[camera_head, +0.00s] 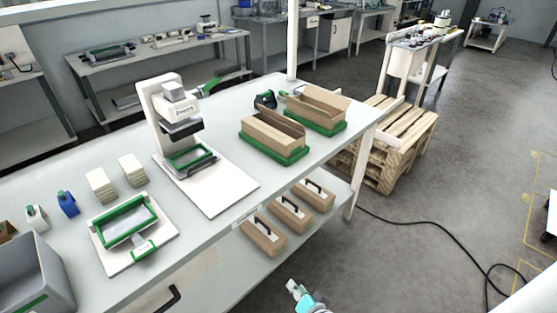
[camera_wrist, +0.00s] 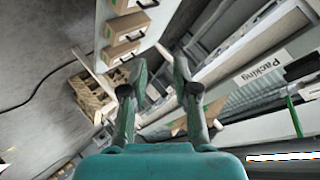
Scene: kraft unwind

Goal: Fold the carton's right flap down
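Two open brown cartons sit in green trays at the far right end of the white table in the head view. The nearer carton (camera_head: 272,134) has a long flap (camera_head: 281,119) standing up on its far right side. The farther carton (camera_head: 316,110) also has raised flaps, with one (camera_head: 328,97) along its right side. My gripper (camera_wrist: 158,62) shows in the wrist view with its two fingers apart and nothing between them. In the head view only part of my teal and white arm shows at the bottom edge, well below and apart from the cartons.
A press-like machine (camera_head: 178,112) stands left of the cartons. A green-framed fixture (camera_head: 127,226) and a grey bin (camera_head: 38,272) are nearer left. Boxes with black handles (camera_head: 290,214) lie on the lower shelf. A pallet (camera_head: 397,140) stands beyond the table end. Floor at right is mostly clear, with a cable.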

